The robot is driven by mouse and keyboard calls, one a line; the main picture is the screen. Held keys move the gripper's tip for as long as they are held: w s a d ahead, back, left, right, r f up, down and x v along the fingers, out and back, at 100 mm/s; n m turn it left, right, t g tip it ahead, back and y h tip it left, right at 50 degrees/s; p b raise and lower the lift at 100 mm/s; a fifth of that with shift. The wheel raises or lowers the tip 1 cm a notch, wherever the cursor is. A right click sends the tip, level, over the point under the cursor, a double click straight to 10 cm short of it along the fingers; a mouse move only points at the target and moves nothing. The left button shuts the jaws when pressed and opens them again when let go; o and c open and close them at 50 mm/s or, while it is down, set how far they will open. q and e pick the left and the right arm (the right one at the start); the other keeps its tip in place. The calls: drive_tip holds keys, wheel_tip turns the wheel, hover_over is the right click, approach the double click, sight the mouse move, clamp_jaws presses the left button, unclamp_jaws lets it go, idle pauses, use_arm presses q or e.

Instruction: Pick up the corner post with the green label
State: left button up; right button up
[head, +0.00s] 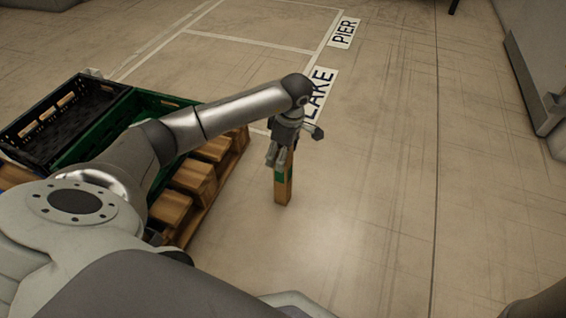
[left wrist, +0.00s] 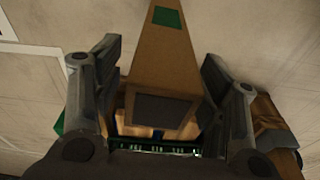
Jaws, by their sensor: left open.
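The corner post (head: 283,192) is a brown, square post standing upright on the floor beside the pallet. Its green label (head: 289,174) shows just under my left gripper (head: 279,157), which is at the post's upper end. In the left wrist view the post (left wrist: 160,70) runs between the two open fingers, with its dark end face (left wrist: 160,111) close to the palm and the green label (left wrist: 167,17) farther along. Gaps show on both sides, so the fingers are around the post and not closed on it. My right gripper is not in view.
A wooden pallet (head: 196,178) stands just left of the post, bearing a black crate (head: 45,128) and a green crate (head: 93,138). The floor right of the post is clear.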

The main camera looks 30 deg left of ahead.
use_arm(q)
drive_tip(key=shift+a+f, duration=0.1)
drive_tip(key=shift+f, duration=0.65)
clamp_jaws()
drive_tip(key=shift+r, duration=0.1)
